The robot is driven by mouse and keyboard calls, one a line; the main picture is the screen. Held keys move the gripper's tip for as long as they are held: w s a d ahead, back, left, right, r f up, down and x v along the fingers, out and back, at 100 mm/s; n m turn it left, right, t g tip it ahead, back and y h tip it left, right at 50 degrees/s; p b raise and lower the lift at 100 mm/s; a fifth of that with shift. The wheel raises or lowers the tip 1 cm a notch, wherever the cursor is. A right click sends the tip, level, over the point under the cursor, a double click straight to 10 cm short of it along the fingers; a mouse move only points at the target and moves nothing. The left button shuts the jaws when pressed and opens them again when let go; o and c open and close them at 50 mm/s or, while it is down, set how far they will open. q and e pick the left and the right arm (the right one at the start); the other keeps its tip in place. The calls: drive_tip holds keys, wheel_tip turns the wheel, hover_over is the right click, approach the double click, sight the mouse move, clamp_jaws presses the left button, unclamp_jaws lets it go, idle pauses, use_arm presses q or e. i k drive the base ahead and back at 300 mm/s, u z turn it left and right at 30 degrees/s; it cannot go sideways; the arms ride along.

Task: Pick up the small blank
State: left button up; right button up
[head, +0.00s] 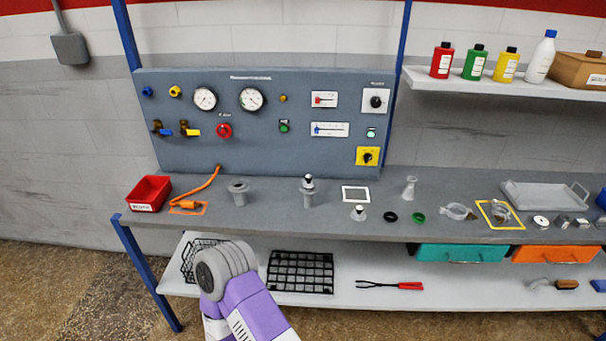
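Several small metal pieces stand in a row at the right end of the bench. One is a low round piece (541,221) with a pale top, and beside it is a small grey piece (562,221). A purple and grey part of my own arm shows at the bottom, left of centre, far from these pieces. Neither gripper shows.
The grey bench (330,228) also holds a red bin (150,193), flanged fittings, a yellow-framed square (500,215) and a grey tray (545,196) behind the metal pieces. Bottles stand on the shelf above. A black rack (300,272) and red-handled tongs (408,286) lie below.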

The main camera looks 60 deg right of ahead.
sight(308, 184)
drive_tip(key=z, duration=0.75)
drive_tip(key=i, duration=0.8)
drive_tip(key=z, duration=0.9)
